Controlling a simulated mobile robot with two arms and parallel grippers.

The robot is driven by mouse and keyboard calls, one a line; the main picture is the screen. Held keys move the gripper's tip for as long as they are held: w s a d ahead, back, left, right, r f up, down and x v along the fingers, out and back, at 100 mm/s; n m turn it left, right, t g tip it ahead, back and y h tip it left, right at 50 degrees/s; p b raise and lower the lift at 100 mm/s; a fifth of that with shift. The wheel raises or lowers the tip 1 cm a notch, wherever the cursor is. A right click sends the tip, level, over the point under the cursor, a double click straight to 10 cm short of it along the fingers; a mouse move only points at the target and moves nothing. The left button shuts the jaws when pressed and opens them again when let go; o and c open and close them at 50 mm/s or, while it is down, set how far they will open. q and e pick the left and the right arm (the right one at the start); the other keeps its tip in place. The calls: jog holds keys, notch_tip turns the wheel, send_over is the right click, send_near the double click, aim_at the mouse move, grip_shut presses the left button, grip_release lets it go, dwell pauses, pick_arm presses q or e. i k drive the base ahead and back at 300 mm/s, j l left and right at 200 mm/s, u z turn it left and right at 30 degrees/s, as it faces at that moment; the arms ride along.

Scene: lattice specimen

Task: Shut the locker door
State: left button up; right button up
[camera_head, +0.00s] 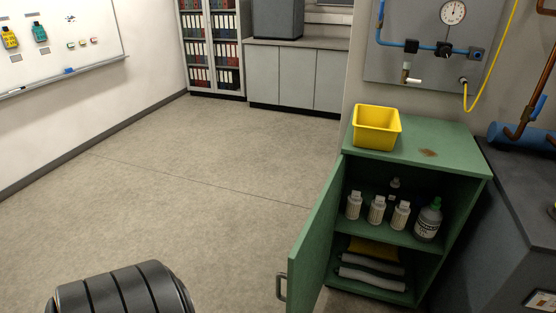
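The green locker (458,160) stands at the right of the head view. Its door (317,238) is hinged on the locker's left side and stands wide open, swung out toward me. A grey handle (281,287) sits on the door's outer face near its free edge. The open front shows several white bottles and a larger bottle with a green cap on the shelf, and folded cloths below. Neither of my grippers shows in this view. A black ribbed part, probably mine, is at the bottom left.
A yellow bin (377,128) stands on the locker top. A dark bench (520,190) is right of the locker. A gauge panel (435,45) hangs behind. The grey floor (190,180) left of the door is clear. Low cabinets (295,75) and a whiteboard (60,40) line the walls.

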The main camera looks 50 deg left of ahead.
aim_at(307, 259)
jog(key=j, duration=1.1)
jog(key=i+j+u, duration=0.1)
jog(key=j, duration=1.05)
jog(key=k+j+u, duration=0.1)
jog(key=k+u, duration=0.15)
jog(key=k, duration=0.35)
